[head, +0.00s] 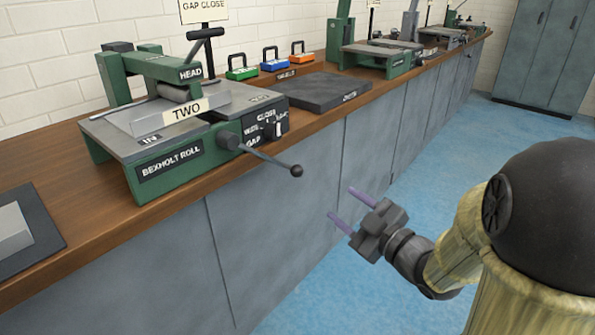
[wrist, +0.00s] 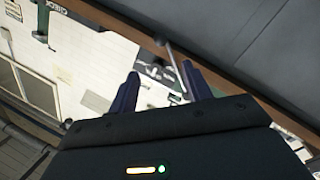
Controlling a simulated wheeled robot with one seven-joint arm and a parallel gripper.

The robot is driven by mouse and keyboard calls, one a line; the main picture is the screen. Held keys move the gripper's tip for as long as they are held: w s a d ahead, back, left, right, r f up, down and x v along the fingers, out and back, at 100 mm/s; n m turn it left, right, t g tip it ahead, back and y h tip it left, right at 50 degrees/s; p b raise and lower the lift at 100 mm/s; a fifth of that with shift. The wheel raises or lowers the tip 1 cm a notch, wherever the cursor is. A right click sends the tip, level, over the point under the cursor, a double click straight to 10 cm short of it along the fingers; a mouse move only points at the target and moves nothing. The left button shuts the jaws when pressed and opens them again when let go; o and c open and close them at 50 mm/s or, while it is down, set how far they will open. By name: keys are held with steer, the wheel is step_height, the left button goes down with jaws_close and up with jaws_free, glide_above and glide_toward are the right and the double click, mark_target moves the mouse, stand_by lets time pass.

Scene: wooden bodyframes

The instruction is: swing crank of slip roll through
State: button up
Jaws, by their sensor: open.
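The slip roll (head: 170,160), green and grey and labelled BEXHOLT ROLL, stands on the wooden bench at the left in the head view. Its crank (head: 270,160) sticks out over the bench's front edge, sloping down to the right and ending in a dark ball knob (head: 296,171). A plate marked TWO (head: 187,112) lies on its top. My gripper (head: 341,206) is open and empty in front of the grey cabinets, to the right of and lower than the knob, apart from it. In the wrist view its two dark fingers (wrist: 157,92) are spread, with a grey rod between and beyond them.
The wooden bench (head: 40,160) runs away to the right above grey cabinet doors (head: 270,235). A dark slab (head: 322,91), several coloured padlocks (head: 272,66) and more machines stand along it. The blue floor (head: 450,150) is clear at the right.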

mark_target(302, 174)
steer(key=p+x, duration=0.8)
steer(key=x, duration=0.9)
steer(key=shift+a, duration=0.15)
steer(key=shift+c, duration=0.2)
jaws_close()
